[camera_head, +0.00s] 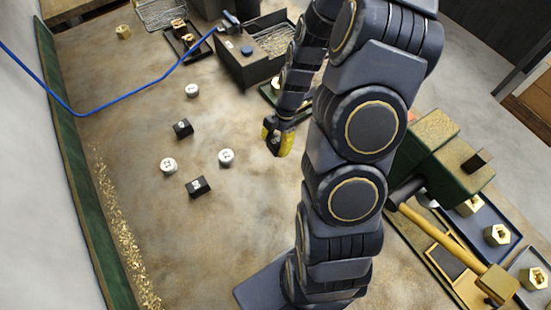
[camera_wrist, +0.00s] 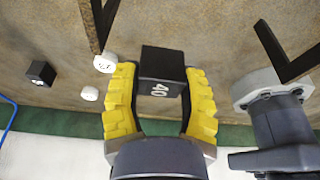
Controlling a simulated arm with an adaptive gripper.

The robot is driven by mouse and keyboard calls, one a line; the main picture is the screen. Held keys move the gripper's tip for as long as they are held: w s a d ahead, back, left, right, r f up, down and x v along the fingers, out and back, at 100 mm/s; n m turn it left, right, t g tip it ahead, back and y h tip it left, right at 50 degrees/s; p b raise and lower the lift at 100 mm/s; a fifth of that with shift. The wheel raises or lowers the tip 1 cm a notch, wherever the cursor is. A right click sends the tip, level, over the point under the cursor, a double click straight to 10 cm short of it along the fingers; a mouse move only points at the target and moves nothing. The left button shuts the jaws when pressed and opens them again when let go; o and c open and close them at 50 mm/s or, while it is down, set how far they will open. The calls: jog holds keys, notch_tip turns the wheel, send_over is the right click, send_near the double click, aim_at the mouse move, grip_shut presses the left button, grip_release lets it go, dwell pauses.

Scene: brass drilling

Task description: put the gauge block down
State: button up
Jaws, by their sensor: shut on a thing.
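My gripper (camera_wrist: 161,85) has yellow ridged fingers and is shut on a black gauge block (camera_wrist: 162,64) marked 40 in white. The block sits between the two fingers, and its top end shows beyond them. In the head view my gripper (camera_head: 277,138) is over the table's middle, right of the loose blocks and round weights. The held block is hard to make out there. I cannot tell whether it touches the table.
A dark box (camera_head: 235,70) is behind. A mallet (camera_head: 452,240) and green machine (camera_head: 440,165) are right. Bare table lies between.

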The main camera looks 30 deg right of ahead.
aim_at(273, 165)
jog(key=shift+f, duration=3.65)
jog(key=o, duration=0.7)
jog(key=shift+f, duration=0.15)
jog(key=shift+o, duration=0.3)
